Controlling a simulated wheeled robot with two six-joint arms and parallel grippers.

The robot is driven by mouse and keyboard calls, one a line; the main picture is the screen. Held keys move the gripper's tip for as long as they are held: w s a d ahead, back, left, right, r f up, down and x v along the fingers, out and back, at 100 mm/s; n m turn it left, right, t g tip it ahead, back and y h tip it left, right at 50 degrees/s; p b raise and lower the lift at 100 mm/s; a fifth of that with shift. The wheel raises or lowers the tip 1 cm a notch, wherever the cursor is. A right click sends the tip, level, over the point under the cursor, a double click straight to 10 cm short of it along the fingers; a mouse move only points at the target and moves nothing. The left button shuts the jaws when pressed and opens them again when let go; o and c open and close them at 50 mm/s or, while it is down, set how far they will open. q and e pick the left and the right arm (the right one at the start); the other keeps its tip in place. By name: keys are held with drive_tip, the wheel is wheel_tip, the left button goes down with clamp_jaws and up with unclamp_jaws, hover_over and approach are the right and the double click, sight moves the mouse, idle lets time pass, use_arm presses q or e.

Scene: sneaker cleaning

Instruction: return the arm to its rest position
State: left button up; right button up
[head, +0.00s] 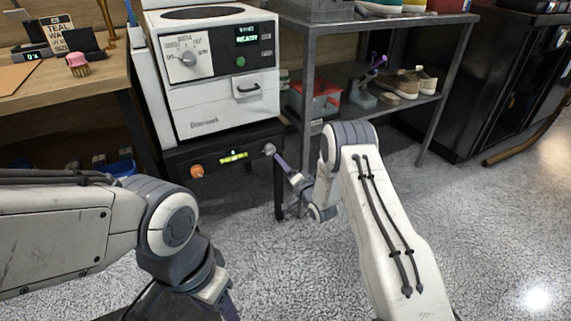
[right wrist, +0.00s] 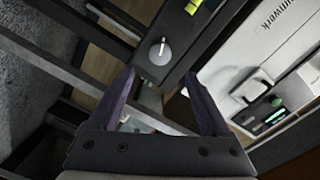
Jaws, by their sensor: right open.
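My right arm reaches forward in the head view, its gripper (head: 279,163) in front of the dark lower panel of the white machine. The purple fingers also show in the right wrist view (right wrist: 158,85), spread apart with nothing held between them. A round grey knob (right wrist: 160,50) on the panel lies just beyond the gap between the fingertips. The knob also shows in the head view (head: 269,149), by the fingertips; I cannot tell whether they touch. My left arm's gripper (head: 226,306) is cut off at the bottom edge, so its opening is unclear.
The white machine (head: 218,115) has a dial, a lit green display and a handled door. A wooden bench (head: 100,85) stands left. A metal shelf (head: 308,80) with shoes (head: 400,84) stands right, its leg near my right wrist. The speckled floor (head: 480,220) is clear at right.

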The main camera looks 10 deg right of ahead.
drive_tip(key=shift+s+d, duration=0.1)
drive_tip(key=shift+s, duration=0.25)
